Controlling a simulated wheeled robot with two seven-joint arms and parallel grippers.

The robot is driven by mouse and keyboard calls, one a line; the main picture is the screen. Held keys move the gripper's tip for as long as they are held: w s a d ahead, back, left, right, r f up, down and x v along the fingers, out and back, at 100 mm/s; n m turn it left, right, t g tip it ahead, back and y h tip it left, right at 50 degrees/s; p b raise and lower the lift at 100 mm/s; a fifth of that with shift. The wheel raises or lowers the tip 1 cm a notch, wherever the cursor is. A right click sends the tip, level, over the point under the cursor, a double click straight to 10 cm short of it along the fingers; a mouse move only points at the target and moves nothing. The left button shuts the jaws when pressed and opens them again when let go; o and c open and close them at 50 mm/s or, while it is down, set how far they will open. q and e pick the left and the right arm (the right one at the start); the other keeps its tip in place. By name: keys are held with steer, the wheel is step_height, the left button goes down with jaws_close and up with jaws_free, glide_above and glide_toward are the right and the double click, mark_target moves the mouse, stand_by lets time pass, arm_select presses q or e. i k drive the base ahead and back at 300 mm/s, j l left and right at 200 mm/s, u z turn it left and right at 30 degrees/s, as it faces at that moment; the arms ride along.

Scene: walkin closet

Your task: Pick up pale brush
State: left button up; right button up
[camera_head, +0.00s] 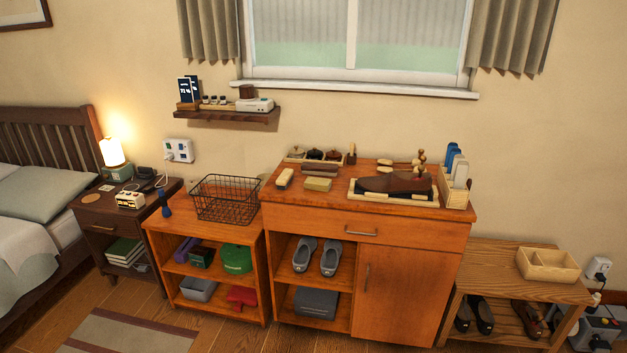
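A small cream-pale block that looks like a brush (284,179) lies at the left front of the wooden cabinet top (290,202). A tan block with a darker top (317,184) lies just right of it, and a brown brush-like piece (320,168) lies behind. Small pale-handled pieces (398,164) lie farther back right; they are too small to tell exactly. Neither of my grippers shows in the head view.
A brown shoe (395,184) rests on a pale-edged tray at the cabinet's right. Dark round jars (314,154) stand at the back. A black wire basket (226,200) stands on the lower shelf unit to the left. Wooden floor lies in front.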

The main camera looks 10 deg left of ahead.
mark_target(282, 182)
steer(key=i+j+z, duration=0.15)
steer(key=i+j, duration=0.3)
steer(key=i, duration=0.3)
steer(key=i+j+z, duration=0.15)
steer(key=i+j, duration=0.4)
steer(key=i, duration=0.2)
steer(key=i+j+z, duration=0.15)
steer(key=i+j, duration=0.45)
steer(key=i, duration=0.15)
